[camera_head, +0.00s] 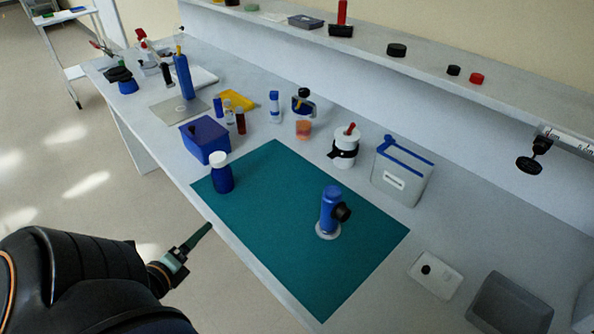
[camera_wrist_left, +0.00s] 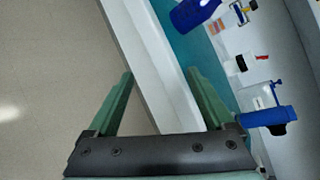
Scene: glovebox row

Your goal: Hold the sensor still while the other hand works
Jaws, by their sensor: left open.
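The likely sensor is an upright blue cylinder (camera_head: 329,205) with a black knob on its side and a pale round base. It stands on the teal mat (camera_head: 270,240), right of its middle, with nothing holding it. My left gripper (camera_head: 200,238) is beyond the front edge of the bench, to the left of the sensor and well apart from it. In the left wrist view its two green fingers (camera_wrist_left: 161,75) are spread with nothing gripped, and the bench edge lies between them in the picture. My right gripper is not in view.
A blue bottle with a white cap (camera_head: 221,178) stands on the mat's left part. A blue box (camera_head: 205,142) is behind it. A white jar (camera_head: 345,150) and a grey container (camera_head: 402,178) stand behind the mat. The mat's middle is clear.

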